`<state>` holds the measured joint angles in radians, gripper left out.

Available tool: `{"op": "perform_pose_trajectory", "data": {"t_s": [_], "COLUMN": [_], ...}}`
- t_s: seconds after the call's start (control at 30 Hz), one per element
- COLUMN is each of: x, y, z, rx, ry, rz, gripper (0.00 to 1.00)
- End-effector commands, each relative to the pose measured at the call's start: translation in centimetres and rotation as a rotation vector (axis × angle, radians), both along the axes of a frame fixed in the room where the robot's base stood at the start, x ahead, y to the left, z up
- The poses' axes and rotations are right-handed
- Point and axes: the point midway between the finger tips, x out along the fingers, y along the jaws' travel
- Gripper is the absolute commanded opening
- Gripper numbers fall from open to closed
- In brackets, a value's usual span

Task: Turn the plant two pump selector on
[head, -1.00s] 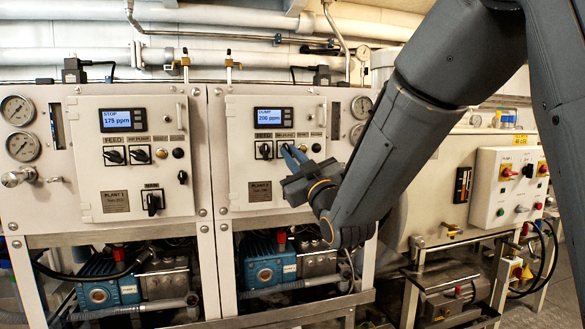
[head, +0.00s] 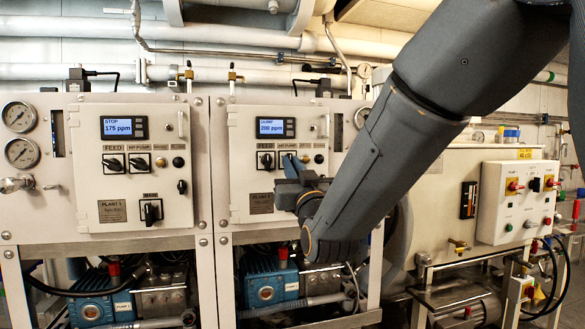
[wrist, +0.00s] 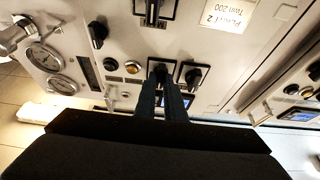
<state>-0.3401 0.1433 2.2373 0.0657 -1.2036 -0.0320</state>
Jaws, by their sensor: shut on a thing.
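The wrist view is upside down. There, my gripper (wrist: 164,92) is shut on the black pump selector (wrist: 160,70), whose top shows past the fingertips. The feed selector (wrist: 192,75) is just to its right, clear of the fingers. The selector's exact angle is hard to tell.
The plant one panel (head: 130,185), with similar selectors and a display reading 175 ppm, stands at left. Another black selector (wrist: 97,33) and an amber button (wrist: 132,67) are close to my fingers. A white control box (head: 510,203) is at far right. Blue pumps (head: 268,287) sit below.

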Motion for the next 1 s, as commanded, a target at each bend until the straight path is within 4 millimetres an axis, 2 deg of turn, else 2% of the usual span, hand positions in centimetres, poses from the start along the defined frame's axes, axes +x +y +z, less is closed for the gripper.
{"op": "perform_pose_trajectory", "data": {"t_s": [0.17, 0.2, 0.3, 0.67, 1.0], "x": [0.0, 0.0, 0.0, -0.4, -4.9], "y": [0.0, 0.0, 0.0, -0.1, -1.4], "z": [0.0, 0.0, 0.0, -0.2, -2.2], "rx": [0.002, 0.002, 0.002, 0.000, 0.000], "ry": [-0.001, -0.001, -0.001, 0.000, 0.000], "rz": [-0.001, -0.001, -0.001, 0.000, 0.000], "gripper": [0.00, 0.13, 0.28, 0.28, 0.28]}}
